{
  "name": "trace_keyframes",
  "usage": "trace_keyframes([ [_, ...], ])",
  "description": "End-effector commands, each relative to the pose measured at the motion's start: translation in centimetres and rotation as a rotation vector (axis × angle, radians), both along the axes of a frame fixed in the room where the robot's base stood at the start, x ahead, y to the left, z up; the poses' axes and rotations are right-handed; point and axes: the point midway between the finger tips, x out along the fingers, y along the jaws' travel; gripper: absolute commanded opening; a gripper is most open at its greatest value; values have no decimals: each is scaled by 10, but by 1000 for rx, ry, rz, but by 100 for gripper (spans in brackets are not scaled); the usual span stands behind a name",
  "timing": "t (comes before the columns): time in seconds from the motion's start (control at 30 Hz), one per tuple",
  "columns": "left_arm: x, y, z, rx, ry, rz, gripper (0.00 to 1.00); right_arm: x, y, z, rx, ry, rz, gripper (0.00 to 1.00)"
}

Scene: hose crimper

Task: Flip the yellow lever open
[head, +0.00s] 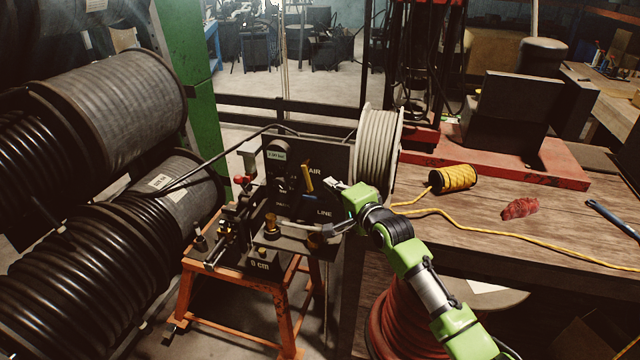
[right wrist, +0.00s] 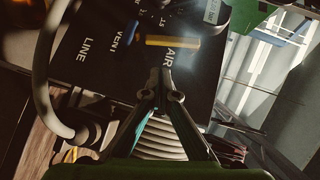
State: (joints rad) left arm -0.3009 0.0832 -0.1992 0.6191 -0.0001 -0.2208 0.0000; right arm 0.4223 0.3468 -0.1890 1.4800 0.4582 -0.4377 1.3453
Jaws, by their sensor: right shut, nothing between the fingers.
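My right gripper (head: 334,185) is just right of the lever in the head view. Its closed fingertips (right wrist: 163,77) are empty and appear apart from the lever, though the depth gap is hard to judge. My left gripper is not in view.
A pale hose reel (head: 380,150) stands right behind the panel. The crimper rests on an orange stand (head: 290,300). The wooden table (head: 480,215) at right holds a yellow cord spool (head: 453,179) and a red rag (head: 520,208). Large cable drums (head: 110,90) fill the left.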

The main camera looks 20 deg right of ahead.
Motion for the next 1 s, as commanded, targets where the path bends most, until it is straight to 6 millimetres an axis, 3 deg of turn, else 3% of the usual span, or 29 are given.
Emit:
trace_keyframes([
  [0.03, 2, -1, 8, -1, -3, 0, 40, 4, 11, 1, 5, 3, 4, 0],
  [0.2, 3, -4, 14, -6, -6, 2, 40, 13, 24, -5, 3, 2, 3, 0],
  [0.67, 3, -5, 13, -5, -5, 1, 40, 16, 29, -9, 2, 1, 3, 0],
  [0.77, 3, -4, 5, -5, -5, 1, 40, 16, 30, -13, 20, -9, 3, 0],
  [1.0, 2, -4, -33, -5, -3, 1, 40, 20, 35, -25, 134, -86, 3, 0],
])
